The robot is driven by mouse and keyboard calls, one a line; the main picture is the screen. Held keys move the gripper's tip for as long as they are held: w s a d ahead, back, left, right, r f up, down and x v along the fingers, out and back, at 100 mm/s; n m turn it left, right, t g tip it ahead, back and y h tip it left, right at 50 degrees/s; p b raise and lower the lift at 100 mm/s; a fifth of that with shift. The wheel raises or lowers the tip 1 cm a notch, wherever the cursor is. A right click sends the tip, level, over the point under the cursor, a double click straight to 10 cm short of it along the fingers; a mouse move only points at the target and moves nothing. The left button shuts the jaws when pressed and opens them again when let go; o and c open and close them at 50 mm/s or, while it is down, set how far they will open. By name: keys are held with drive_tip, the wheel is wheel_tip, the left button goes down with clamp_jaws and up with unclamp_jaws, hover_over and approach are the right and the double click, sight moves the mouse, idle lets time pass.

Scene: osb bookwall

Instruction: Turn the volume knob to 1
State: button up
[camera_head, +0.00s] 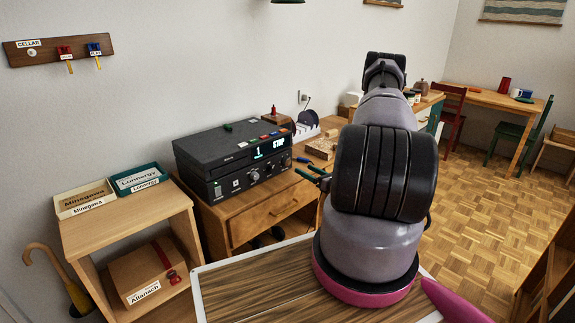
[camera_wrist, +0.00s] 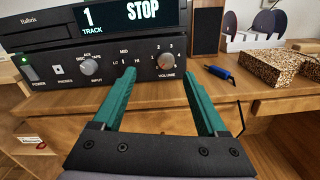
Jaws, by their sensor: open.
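The volume knob (camera_wrist: 166,61) is a small round grey knob at the right end of the amplifier's front (camera_wrist: 110,67), above the word VOLUME. Numbers stand around it, with 2 and 3 readable above; its pointer is too small to read surely. My gripper (camera_wrist: 158,76) is open and empty, its two green fingers pointing at the front. In the wrist view the knob appears between the fingertips, apart from both. In the head view the green fingers of my gripper (camera_head: 304,168) show right of the amplifier (camera_head: 240,183), partly hidden by my arm.
A player (camera_head: 230,145) showing track 1 and STOP sits on the amplifier. The input knob (camera_wrist: 89,66) is left of the volume knob. A blue-handled tool (camera_wrist: 219,73) and a cork-like block (camera_wrist: 270,69) lie to the right on the wooden cabinet (camera_head: 270,211).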

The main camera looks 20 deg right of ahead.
sight(288, 163)
drive_tip(key=shift+m+h, duration=0.4)
drive_tip(key=shift+h, duration=0.1)
drive_tip(key=x, duration=0.3)
drive_tip(key=f+x, duration=0.1)
drive_tip(key=x, duration=0.6)
drive_tip(key=shift+w+d+f, duration=0.2)
drive_tip(key=shift+d, duration=0.05)
clamp_jaws()
